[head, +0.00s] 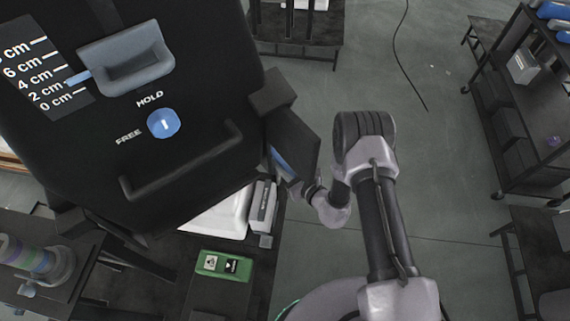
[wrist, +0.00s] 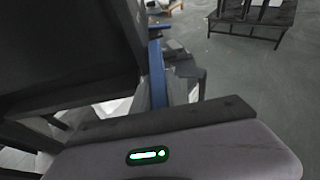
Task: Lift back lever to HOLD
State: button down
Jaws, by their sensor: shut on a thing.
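The black lift column (head: 215,60) fills the left of the head view. Its front has a round blue knob (head: 164,123) beside the words FREE and HOLD, with a short white mark near upright. A blue pointer (head: 78,77) stands between 2 cm and 4 cm on the scale. The blue back lever (wrist: 157,72) runs down beside the column in the wrist view; a short strip of blue (head: 284,163) shows at the column's right side in the head view. My gripper (wrist: 172,88) is shut on the lever; its fingertips are partly hidden.
A grey cup-shaped carriage (head: 127,60) and a black bar handle (head: 180,165) stick out from the column front. A green box (head: 224,265) lies below on the dark bench. Shelving (head: 520,110) stands at the far right. Open floor (head: 440,140) lies right of my arm.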

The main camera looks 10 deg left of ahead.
jog(key=shift+r+g+h+p, duration=0.4)
jog(key=shift+r+p, duration=0.1)
jog(key=shift+r, duration=0.25)
jog(key=shift+f, duration=0.2)
jog(key=c, duration=1.3)
grip_release()
jog(key=p+v, duration=0.1)
jog(key=v, duration=0.7)
jog(key=p+v, duration=0.2)
jog(key=v, duration=0.7)
jog(key=shift+d+r, duration=0.1)
jog(key=shift+r, duration=0.25)
jog(key=shift+s+f, duration=0.1)
